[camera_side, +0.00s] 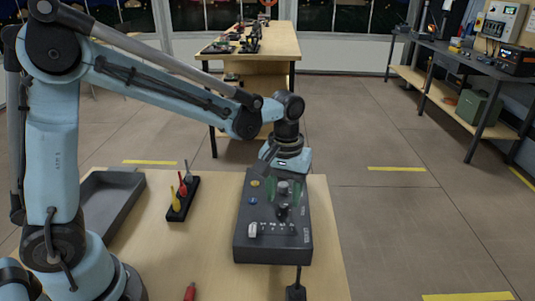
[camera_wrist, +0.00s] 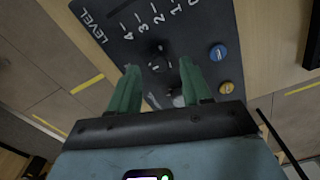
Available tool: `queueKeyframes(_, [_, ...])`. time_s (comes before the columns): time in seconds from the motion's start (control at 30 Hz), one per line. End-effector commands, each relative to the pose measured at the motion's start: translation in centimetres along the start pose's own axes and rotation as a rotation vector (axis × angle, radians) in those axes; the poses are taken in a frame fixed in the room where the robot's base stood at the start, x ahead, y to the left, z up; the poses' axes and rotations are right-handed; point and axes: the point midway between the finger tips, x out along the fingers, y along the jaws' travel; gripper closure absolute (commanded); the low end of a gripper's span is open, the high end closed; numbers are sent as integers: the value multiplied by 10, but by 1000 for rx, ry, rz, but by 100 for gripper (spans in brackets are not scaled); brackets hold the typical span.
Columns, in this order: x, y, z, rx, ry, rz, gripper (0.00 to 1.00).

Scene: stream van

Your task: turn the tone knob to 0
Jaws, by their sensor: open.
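A dark grey control box (camera_side: 243,215) lies on the wooden table. Two knobs stand in its middle: a greyer one (camera_side: 283,188) and a black one (camera_side: 283,209) nearer the side camera. I cannot read which is the tone knob or where either points. My gripper (camera_side: 283,197) is over the box, green fingers apart and pointing down. In the wrist view the open fingers (camera_wrist: 158,67) frame a dark knob (camera_wrist: 157,48) beyond their tips; contact cannot be judged. The printed LEVEL scale with its numbers shows past it.
A white slider handle (camera_side: 252,229) sits at the scale's left end. Yellow (camera_side: 255,183) and blue (camera_side: 253,201) buttons are at the box's left. A black rack (camera_side: 183,198) with coloured tools and a grey tray (camera_side: 112,203) stand left. A red-handled item (camera_side: 190,291) lies in front.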

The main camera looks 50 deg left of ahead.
Motion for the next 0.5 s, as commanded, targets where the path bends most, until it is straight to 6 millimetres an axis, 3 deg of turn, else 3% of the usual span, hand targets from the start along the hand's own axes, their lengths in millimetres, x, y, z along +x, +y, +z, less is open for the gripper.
queueKeyframes(0.5, [-85,0,0,0,-1,0,52])
